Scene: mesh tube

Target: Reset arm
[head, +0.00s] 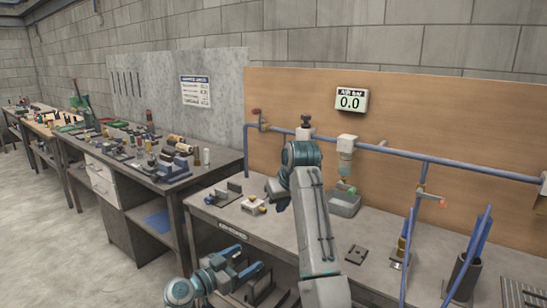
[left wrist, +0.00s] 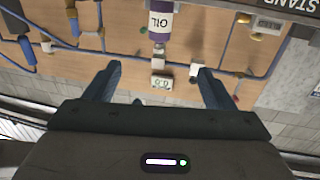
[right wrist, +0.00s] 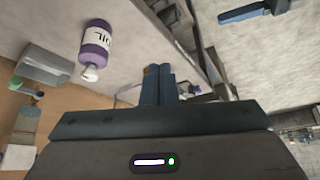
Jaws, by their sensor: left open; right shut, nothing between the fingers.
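My left gripper (head: 250,264) is low in the head view, below the front edge of the workbench (head: 262,232). Its two fingers stand wide apart and empty in the left wrist view (left wrist: 157,70). My right arm rises in front of the bench, and my right gripper (head: 274,194) is over the benchtop, partly hidden by the arm. In the right wrist view its fingers (right wrist: 158,72) are together with nothing between them. A purple bottle labelled OIL (right wrist: 95,44) lies within that view, apart from the fingers. It also shows in the left wrist view (left wrist: 160,22).
A grey tray (head: 344,203), a dark block (head: 355,254) and a tube holder (head: 466,272) stand on the bench. A cluttered second bench (head: 130,160) is at left; open floor lies before it.

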